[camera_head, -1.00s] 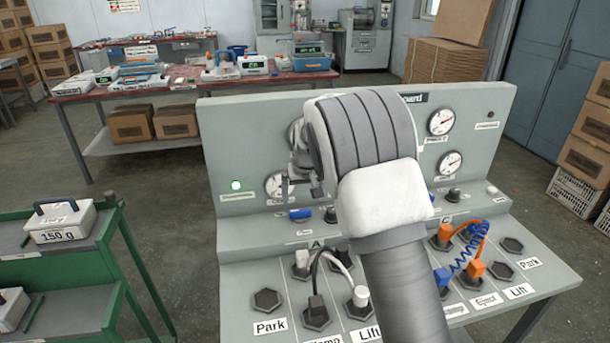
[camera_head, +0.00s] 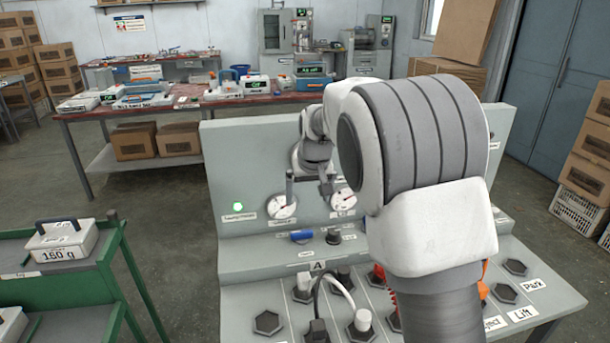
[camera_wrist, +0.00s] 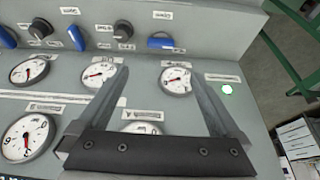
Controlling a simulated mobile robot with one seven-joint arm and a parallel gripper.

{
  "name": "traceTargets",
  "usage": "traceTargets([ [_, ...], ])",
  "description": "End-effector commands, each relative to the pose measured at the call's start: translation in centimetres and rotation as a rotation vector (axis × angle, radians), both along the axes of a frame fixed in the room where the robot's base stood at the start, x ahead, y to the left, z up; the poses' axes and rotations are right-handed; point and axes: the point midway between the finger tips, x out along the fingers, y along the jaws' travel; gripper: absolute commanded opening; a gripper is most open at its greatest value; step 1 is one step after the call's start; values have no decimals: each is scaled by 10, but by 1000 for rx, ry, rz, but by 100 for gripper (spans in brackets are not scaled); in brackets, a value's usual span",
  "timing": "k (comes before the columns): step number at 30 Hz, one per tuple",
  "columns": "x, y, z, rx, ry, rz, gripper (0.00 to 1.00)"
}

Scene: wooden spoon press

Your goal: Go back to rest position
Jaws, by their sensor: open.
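My gripper (camera_head: 308,192) hangs in front of the upright back panel of the grey control board (camera_head: 232,170). Its two fingers are apart with nothing between them. In the wrist view the open gripper (camera_wrist: 160,80) faces the panel upside down, with small round gauges around and beyond the fingers. My arm covers the right middle of the board in the head view, hiding several sockets and gauges.
A black and white cable (camera_head: 338,290) is plugged in under the letter A. A blue switch (camera_head: 302,235) and a dark knob (camera_head: 333,237) sit on the ledge. A green cart (camera_head: 95,262) stands at left. A red-topped workbench (camera_head: 185,103) stands behind.

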Motion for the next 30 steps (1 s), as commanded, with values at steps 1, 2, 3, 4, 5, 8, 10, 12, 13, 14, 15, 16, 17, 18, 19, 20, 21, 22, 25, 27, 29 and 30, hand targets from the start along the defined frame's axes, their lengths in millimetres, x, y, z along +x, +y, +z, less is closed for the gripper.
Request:
traceTargets([
  [1,-6,-5,9,6,-3,-6,100],
  [2,-10,-8,16,11,-5,-10,100],
  [3,-18,-13,24,17,-7,-17,100],
  [4,-25,-18,32,23,-8,-24,100],
  [5,-32,-22,39,28,-9,-29,100],
  [8,-62,-38,63,45,-13,-47,100],
  [10,-84,-48,78,54,-16,-59,100],
  [12,-106,-56,91,63,-21,-69,100],
  [13,-116,-60,96,66,-23,-74,100],
  [14,-126,-64,101,68,-26,-78,100],
  [15,-139,-69,107,71,-29,-83,100],
  [16,-150,-72,110,72,-30,-87,100],
  [17,-160,-75,114,73,-32,-90,100],
  [18,-173,-79,118,75,-36,-95,100],
  [19,-184,-82,121,75,-39,-99,100],
  [20,-193,-85,123,75,-42,-103,100],
  [21,-207,-88,126,74,-46,-106,100],
  [22,-217,-91,128,73,-49,-110,100],
  [25,-251,-98,131,67,-59,-123,100],
  [27,-274,-103,130,59,-66,-131,100],
  [29,-293,-107,129,51,-73,-140,100],
  [30,-305,-109,127,45,-78,-145,100],
])
